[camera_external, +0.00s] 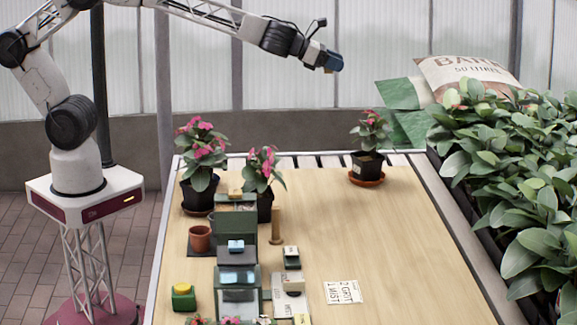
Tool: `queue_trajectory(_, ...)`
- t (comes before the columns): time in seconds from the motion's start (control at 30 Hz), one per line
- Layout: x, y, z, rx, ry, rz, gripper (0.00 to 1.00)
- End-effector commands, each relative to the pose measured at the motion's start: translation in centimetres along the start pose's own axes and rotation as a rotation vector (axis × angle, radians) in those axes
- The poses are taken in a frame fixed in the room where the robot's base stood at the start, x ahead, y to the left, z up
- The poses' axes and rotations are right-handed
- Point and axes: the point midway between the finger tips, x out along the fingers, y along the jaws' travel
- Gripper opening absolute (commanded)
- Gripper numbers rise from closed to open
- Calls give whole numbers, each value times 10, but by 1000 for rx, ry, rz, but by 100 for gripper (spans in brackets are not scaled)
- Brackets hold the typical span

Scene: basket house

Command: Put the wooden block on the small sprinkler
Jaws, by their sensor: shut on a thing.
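My gripper (332,62) is high above the far part of the table, left of the potted plant at the back. It is shut on a small tan-brown piece (328,70) that looks like the wooden block; only a little of it shows below the fingers. The small sprinkler cannot be picked out with certainty. Green and grey box-like devices (237,277) stand at the table's near left.
Potted pink-flowered plants (201,179) stand at the table's left back, another (368,168) at the back. A terracotta pot (200,238), a wooden peg (276,228) and printed cards (343,292) are also there. Leafy plants (510,170) line the right. The table's middle (350,225) is clear.

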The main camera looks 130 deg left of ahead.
Motion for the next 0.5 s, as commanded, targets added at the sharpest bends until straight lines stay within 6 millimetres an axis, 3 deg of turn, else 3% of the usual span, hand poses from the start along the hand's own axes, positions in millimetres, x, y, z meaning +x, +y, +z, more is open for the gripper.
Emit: queue_trajectory(0.5,-23,-119,-16,-2,0,11,34)
